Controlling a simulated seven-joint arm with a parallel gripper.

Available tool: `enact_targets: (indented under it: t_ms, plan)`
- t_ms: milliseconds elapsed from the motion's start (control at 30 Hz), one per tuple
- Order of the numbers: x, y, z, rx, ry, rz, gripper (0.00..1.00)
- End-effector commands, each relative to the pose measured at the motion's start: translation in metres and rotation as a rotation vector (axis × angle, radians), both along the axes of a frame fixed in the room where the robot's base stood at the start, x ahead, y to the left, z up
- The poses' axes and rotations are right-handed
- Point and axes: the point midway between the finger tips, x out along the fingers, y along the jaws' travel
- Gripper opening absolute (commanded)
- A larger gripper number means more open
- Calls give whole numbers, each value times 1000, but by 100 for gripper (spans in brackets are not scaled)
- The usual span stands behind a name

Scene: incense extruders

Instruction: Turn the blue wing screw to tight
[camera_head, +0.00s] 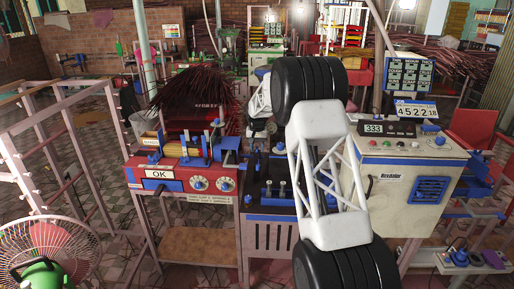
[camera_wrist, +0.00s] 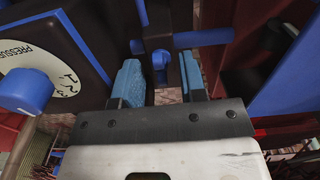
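In the wrist view my gripper (camera_wrist: 163,78) has its two blue-padded fingers apart. Between and just beyond them stand a dark post (camera_wrist: 157,30) and a small blue piece (camera_wrist: 160,62), which looks like the blue wing screw, though its wings are not clear. I see a gap between the left finger and this piece; contact on the right side cannot be told. A blue bar (camera_wrist: 203,38) runs sideways from the post. In the head view my arm's white and black links hide the gripper and most of the spot where it works.
A dial panel marked PRESSURE (camera_wrist: 30,68) with a blue knob (camera_wrist: 25,90) stands close on the left. The head view shows a red machine with an OK plate (camera_head: 160,174) and a white control box (camera_head: 410,195).

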Motion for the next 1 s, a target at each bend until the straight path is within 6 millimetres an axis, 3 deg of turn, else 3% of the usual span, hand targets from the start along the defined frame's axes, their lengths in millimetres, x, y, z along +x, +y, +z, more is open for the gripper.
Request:
enact_targets:
  t_ms: [200, 467, 1000]
  plan:
    - [0, 0, 0, 0, 0, 0, 38]
    - [0, 0, 0, 0, 0, 0, 0]
    - [0, 0, 1, 0, -1, -78, 0]
